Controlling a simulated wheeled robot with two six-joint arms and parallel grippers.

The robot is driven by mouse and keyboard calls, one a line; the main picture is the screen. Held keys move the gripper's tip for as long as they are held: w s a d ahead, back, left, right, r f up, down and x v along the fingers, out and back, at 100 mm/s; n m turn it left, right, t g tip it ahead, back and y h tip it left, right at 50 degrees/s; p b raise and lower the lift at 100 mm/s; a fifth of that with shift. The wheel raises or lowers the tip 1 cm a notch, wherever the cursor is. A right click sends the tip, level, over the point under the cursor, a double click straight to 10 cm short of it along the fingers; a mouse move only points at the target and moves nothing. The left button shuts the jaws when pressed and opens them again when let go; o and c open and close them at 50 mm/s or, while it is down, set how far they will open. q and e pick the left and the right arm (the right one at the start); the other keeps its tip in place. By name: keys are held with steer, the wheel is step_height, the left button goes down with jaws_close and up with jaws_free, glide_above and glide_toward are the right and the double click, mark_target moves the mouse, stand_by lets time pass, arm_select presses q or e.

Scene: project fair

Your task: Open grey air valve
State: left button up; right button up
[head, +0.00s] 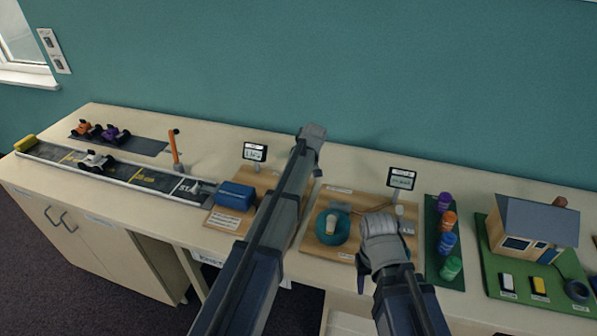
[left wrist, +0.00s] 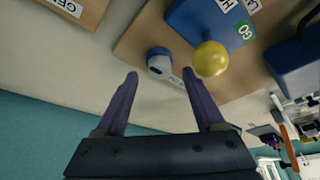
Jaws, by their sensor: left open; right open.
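A small grey, rounded fitting with a dark blue part (left wrist: 160,62) sits on a wooden board beside a small label in the left wrist view. It looks like the grey air valve, but I cannot read its label. My left gripper (left wrist: 160,76) is open and empty, and the fitting shows between its fingertips, with no contact that I can make out. In the head view my left arm hides this spot and the left fingers.
A blue box with a GO label (left wrist: 205,22) and a yellow ball (left wrist: 210,58) stand close to the fitting. In the head view a blue block (head: 236,195), a car track (head: 110,172), several coloured pots (head: 447,243) and a model house (head: 530,230) line the counter.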

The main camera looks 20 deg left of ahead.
arm_select(q)
steer(key=p+v, duration=0.4)
steer(key=v, duration=0.2)
steer(key=shift+p, duration=0.4)
